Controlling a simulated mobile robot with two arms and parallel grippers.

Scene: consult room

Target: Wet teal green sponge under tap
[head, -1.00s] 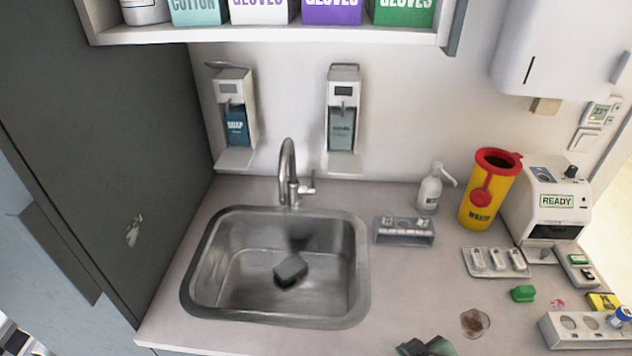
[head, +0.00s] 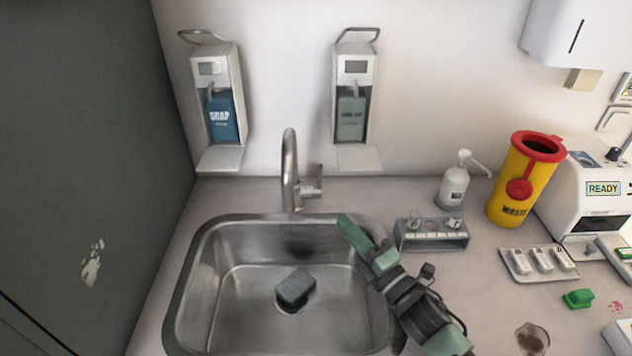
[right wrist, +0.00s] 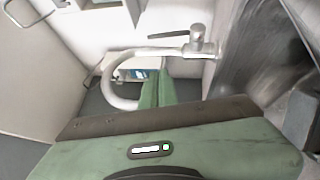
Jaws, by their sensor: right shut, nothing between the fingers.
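A dark grey-teal sponge (head: 296,288) lies on the sink floor over the drain. The steel sink (head: 192,270) looks empty otherwise. The curved tap (head: 289,165) stands behind the sink, with its lever on the right; no water stream shows. My right gripper (head: 343,222) has green fingers, shut and empty, above the sink's back right rim, to the right of the tap and away from the sponge. In the right wrist view, the shut fingers (right wrist: 156,90) appear in front of the tap (right wrist: 118,80). My left gripper is in neither view.
Soap (head: 222,115) and green-bottle (head: 352,115) dispensers hang on the wall behind the tap. A vial rack (head: 432,238), pump bottle (head: 454,185) and yellow waste bin (head: 520,185) stand right of the sink. A grey panel (head: 80,170) bounds the left side.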

